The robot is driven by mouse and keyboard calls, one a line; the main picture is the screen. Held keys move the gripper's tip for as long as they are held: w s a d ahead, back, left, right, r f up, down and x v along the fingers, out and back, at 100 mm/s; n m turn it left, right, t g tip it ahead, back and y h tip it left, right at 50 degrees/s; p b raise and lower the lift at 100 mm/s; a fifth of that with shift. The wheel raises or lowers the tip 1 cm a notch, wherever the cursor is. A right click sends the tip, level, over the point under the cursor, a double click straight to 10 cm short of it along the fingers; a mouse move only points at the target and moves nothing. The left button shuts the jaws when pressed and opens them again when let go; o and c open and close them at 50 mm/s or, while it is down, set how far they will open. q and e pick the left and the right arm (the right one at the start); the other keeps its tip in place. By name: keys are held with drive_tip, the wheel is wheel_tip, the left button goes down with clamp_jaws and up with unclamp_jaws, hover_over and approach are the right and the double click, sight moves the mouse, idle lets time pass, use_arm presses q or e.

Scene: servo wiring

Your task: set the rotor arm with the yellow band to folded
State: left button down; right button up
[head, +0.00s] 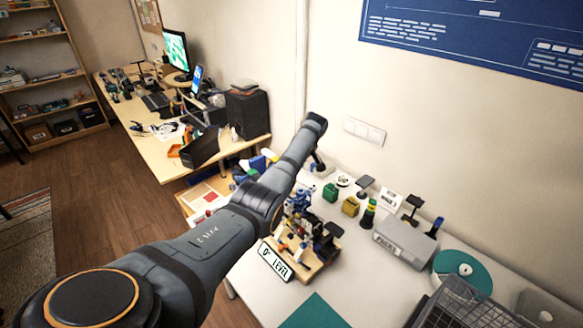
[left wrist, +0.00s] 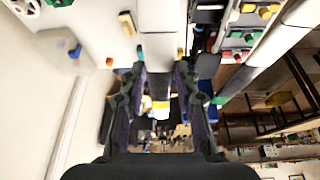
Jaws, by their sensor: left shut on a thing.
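My left gripper (head: 318,162) reaches the far side of the worktable, near the wall, in the head view. In the left wrist view, the left gripper (left wrist: 165,85) has a finger on each side of a pale piece with a yellow band (left wrist: 160,104), which I take for the rotor arm. It is shut on it; the exact contact is blurred. A blue drone-like body (head: 299,201) stands beside my left arm in the head view, partly covered by it. The rotor arm's angle cannot be told. My right gripper is in neither view.
A green block (head: 330,193), a yellow block (head: 350,206) and a grey case (head: 404,241) stand to the right.

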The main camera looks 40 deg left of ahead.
use_arm(q)
drive_tip(key=shift+s+a+n+g+p, duration=0.15)
drive_tip(key=shift+s+n+g+p, duration=0.25)
drive_tip(key=shift+s+n, duration=0.55)
drive_tip(key=c, duration=1)
unclamp_jaws()
drive_tip(key=shift+o, duration=0.2)
drive_tip(key=v, duration=1.2)
